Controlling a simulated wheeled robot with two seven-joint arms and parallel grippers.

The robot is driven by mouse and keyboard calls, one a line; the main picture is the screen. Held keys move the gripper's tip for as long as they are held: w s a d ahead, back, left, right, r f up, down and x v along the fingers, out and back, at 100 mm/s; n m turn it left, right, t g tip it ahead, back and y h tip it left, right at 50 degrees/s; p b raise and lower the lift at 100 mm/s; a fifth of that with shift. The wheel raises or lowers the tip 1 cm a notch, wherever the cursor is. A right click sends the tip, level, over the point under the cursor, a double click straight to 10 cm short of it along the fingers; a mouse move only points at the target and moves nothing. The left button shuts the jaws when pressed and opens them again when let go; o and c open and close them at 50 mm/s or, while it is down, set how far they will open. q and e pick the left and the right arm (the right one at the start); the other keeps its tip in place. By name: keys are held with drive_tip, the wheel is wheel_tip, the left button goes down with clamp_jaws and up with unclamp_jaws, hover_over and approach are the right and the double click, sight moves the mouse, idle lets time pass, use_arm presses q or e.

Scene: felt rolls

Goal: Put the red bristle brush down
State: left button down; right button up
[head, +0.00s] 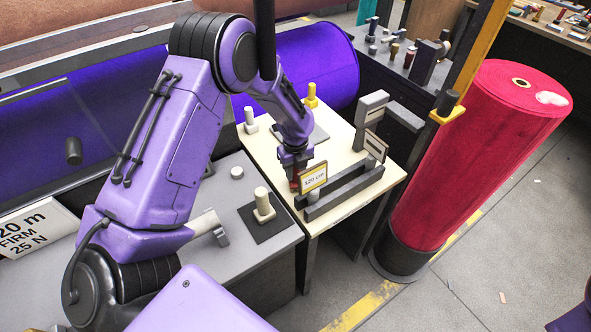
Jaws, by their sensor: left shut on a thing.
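My left gripper (295,168) points down over the cream table (342,130), close to the grey slotted rack at its front right. It is shut on the red bristle brush (294,185), of which only a small dark red part shows beneath the fingers. I cannot tell whether the brush touches the tabletop. My right gripper is not in view.
A grey rack (345,190) and upright grey blocks (371,107) crowd the table's right side. Cream pegs (263,202) stand on the lower grey bench. A tall red felt roll (470,160) stands at right, a purple roll (315,68) lies behind.

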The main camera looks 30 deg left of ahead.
use_arm(q)
drive_tip(key=c, duration=0.8)
unclamp_jaws()
drive_tip(key=shift+f, duration=0.1)
wheel_tip(320, 180, up, 12)
drive_tip(key=shift+r+b, duration=0.2)
drive_tip(key=shift+b, duration=0.9)
